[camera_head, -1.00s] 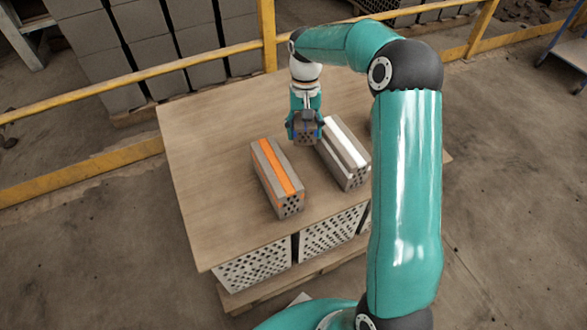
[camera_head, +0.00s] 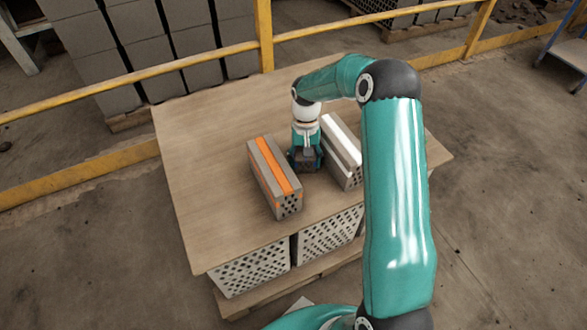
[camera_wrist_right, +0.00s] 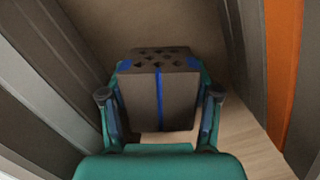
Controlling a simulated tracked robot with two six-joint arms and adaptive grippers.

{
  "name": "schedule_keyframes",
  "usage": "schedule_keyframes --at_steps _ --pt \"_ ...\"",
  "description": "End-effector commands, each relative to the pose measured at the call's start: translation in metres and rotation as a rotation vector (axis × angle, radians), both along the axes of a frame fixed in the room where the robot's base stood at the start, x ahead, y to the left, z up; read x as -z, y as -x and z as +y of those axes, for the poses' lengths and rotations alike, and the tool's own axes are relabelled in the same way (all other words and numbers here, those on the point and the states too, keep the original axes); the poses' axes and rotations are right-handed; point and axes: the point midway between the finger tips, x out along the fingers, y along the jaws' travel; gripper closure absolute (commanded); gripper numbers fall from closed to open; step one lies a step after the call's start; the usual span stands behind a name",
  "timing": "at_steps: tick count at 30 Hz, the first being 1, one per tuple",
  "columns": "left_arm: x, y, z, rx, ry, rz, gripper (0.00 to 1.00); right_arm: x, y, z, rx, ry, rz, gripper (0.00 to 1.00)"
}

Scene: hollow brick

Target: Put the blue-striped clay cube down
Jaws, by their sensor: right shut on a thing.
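The blue-striped clay cube (camera_wrist_right: 158,95) is dark grey-brown with holes in its top and a blue stripe down its face. My right gripper (camera_wrist_right: 160,108) is shut on it, one finger at each side. In the head view the right gripper (camera_head: 305,161) points down between the orange-striped brick (camera_head: 272,178) and the white-striped brick (camera_head: 342,152), with the cube mostly hidden by the fingers. The cube is low near the tabletop (camera_head: 215,160); I cannot tell whether it touches. My left gripper is not in view.
The two long hollow bricks flank the gripper closely, with narrow gaps. The left part of the tabletop is bare. A yellow railing (camera_head: 150,70) runs behind the table, with stacked grey blocks (camera_head: 145,50) beyond it.

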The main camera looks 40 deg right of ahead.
Motion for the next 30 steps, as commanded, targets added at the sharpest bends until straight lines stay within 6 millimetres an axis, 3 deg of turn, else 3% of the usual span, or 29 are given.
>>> schedule_keyframes --at_steps 5,6,8,20,26,30 --pt "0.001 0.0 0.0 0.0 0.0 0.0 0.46 0.001 -0.001 0.0 -0.001 0.0 0.0 0.73" --pt "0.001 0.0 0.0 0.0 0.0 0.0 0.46 0.002 0.0 0.001 -0.001 0.001 0.001 0.36" --pt "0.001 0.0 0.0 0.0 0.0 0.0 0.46 0.001 -0.001 0.001 -0.002 0.001 0.0 0.28" --pt "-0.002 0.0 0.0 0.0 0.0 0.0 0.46 -0.004 -0.001 0.001 -0.003 0.0 -0.001 0.28" --pt "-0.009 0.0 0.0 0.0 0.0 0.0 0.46 -0.03 -0.005 -0.002 -0.003 0.002 -0.003 0.28" --pt "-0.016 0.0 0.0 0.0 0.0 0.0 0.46 -0.059 -0.009 -0.004 -0.004 0.003 -0.004 0.28"
